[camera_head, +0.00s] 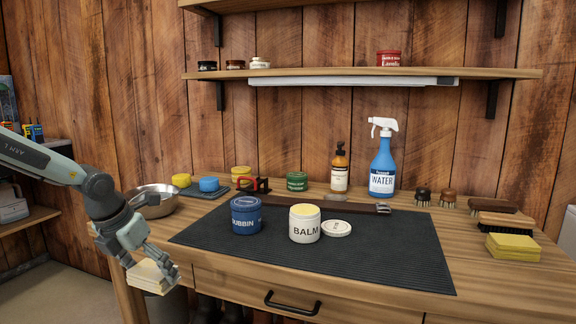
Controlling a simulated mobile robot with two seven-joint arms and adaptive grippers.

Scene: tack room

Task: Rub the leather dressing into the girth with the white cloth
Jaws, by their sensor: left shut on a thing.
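The girth (340,206) is a brown leather strap with a metal buckle at its right end. It lies along the back of the dark ribbed mat (380,262), partly hidden by the jars. A white jar marked BALM (305,229) stands open on the mat, yellowish dressing showing at its top. Its white lid (336,228) lies beside it. A blue tin marked DUBBIN (245,219) stands to its left. My left gripper (162,277) is at the table's front left corner, left of the mat, shut on the folded cream-white cloth (147,274). My right gripper is out of view.
A metal bowl (152,203), sponges (209,184) and a red-handled tool (252,184) are at the back left. A green tin (297,181), amber bottle (340,170) and blue spray bottle (383,166) stand behind the girth. Brushes (507,221) and yellow cloths (512,246) are right. The mat's front is clear.

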